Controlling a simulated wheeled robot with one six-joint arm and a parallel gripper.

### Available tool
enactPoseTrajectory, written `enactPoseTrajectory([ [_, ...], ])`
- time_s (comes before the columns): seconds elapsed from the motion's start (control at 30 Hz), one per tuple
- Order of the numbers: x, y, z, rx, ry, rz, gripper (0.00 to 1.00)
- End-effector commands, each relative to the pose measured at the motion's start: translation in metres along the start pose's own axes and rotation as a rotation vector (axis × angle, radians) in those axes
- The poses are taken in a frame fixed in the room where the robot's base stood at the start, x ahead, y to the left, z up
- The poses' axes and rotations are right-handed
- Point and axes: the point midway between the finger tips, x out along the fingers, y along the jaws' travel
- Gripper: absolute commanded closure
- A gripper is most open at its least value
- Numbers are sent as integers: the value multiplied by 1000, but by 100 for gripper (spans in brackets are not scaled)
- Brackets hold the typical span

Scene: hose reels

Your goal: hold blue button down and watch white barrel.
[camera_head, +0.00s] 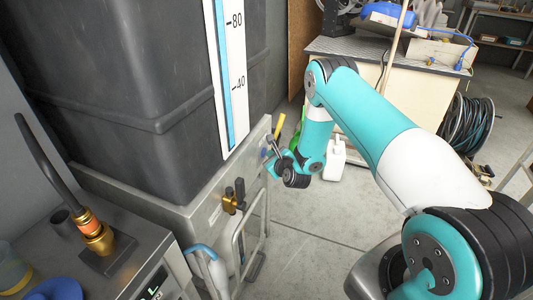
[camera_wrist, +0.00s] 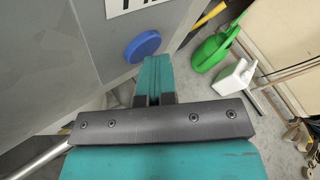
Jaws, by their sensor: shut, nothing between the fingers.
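The round blue button (camera_wrist: 143,46) is on the grey panel in the wrist view, just above and left of my fingertips. My gripper (camera_wrist: 154,62) is shut and empty, its teal fingers pointing at the panel beside the button's lower right edge. I cannot tell whether they touch it. In the head view my gripper (camera_head: 271,168) is at the right end of the grey metal base under the dark tank. A white jug (camera_head: 335,161) stands on the floor behind my arm and also shows in the wrist view (camera_wrist: 233,75). No clear white barrel shows.
The dark tank (camera_head: 140,90) carries a white level scale (camera_head: 232,70) with a blue column. A brass valve (camera_head: 230,203) juts from its base. A green watering can (camera_wrist: 212,50) is near the jug. A hose reel (camera_head: 467,125) stands at right. The floor (camera_head: 320,240) in front is clear.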

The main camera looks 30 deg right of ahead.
Motion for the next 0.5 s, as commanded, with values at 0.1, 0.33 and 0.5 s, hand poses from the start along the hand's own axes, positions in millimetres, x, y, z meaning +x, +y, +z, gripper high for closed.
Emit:
enactPoseTrajectory([
  [0.1, 0, 0, 1, 0, -1, 1, 100],
  [0.33, 0, 0, 0, 0, -1, 1, 100],
  [0.5, -3, -2, -5, 2, 1, 0, 100],
])
